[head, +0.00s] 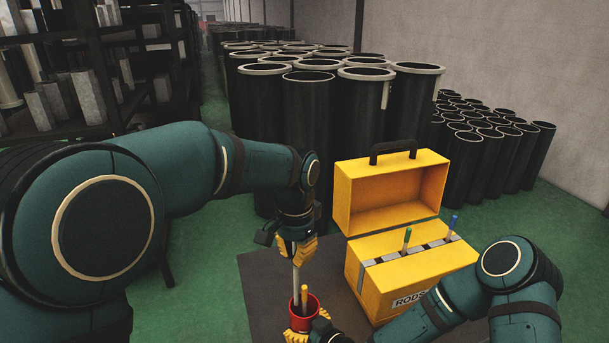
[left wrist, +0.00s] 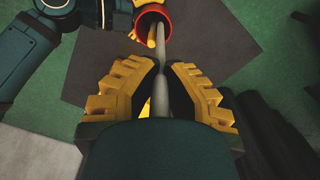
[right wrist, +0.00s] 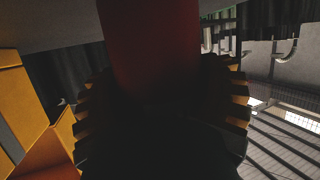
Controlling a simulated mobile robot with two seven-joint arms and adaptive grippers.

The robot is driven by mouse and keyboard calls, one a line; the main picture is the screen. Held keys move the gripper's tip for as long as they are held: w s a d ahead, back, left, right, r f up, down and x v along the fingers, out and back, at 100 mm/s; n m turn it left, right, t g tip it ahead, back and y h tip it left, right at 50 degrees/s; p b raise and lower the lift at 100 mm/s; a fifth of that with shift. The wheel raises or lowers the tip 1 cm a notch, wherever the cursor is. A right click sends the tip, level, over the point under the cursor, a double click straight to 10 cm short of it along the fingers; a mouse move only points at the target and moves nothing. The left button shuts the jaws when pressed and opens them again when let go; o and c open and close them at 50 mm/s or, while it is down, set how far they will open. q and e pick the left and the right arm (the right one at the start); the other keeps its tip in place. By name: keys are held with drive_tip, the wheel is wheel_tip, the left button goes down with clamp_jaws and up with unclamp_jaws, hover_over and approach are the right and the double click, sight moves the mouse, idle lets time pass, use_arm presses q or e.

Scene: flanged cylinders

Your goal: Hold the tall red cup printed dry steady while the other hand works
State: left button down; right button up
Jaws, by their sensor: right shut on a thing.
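The red cup (head: 304,309) stands low in the head view. My right gripper (head: 300,334) is shut on it, and its fingers lie around the cup's lower part. The cup (right wrist: 150,45) fills the middle of the dark right wrist view between the fingers. No print on it can be read. A yellow rod (head: 305,294) stands in the cup. My left gripper (head: 297,249) is above the cup, shut on a grey rod (head: 296,277). The grey rod (left wrist: 160,45) reaches down to the cup's mouth (left wrist: 154,13) beside the yellow rod; its lower end is hidden.
An open yellow box (head: 415,265) lettered RODS is to the right, with a green-topped rod (head: 407,238) and a blue-topped rod (head: 453,225) in its slots. A dark mat (head: 262,275) lies below. Large black cylinders (head: 310,115) stand behind. A dark rack (head: 95,65) is at left.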

use_arm(q)
drive_tip(key=shift+f, duration=2.4)
drive_tip(key=c, duration=1.1)
unclamp_jaws()
drive_tip(key=shift+o, duration=0.2)
wheel_tip(320, 180, up, 12)
drive_tip(key=shift+r, duration=0.1)
